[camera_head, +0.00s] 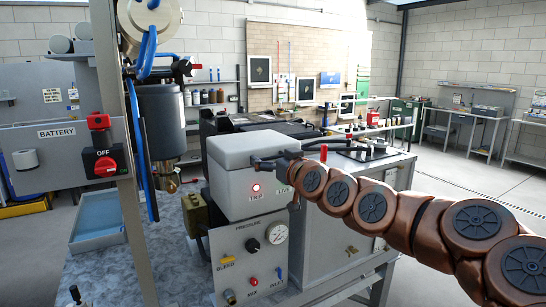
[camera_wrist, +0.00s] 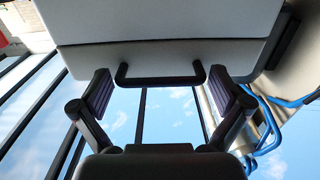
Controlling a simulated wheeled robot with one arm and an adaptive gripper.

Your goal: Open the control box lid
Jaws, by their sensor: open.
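The control box (camera_head: 234,187) is a pale grey box on top of the front panel, with a lit red TRIP lamp and a green LIVE label on its front. Its lid (camera_head: 240,147) looks closed. In the wrist view the box (camera_wrist: 165,22) fills the top, with a thin seam across it. A black bar handle (camera_wrist: 160,80) sticks out from the box there. My gripper (camera_wrist: 160,76) is open, with one finger on each side of the handle and gaps visible.
Below the box is a panel with a pressure gauge (camera_head: 277,233) and knobs. A metal post (camera_head: 112,130) and a battery panel with a red OFF switch (camera_head: 105,166) stand at left. Blue hoses (camera_wrist: 268,125) show in the wrist view. The floor at right is clear.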

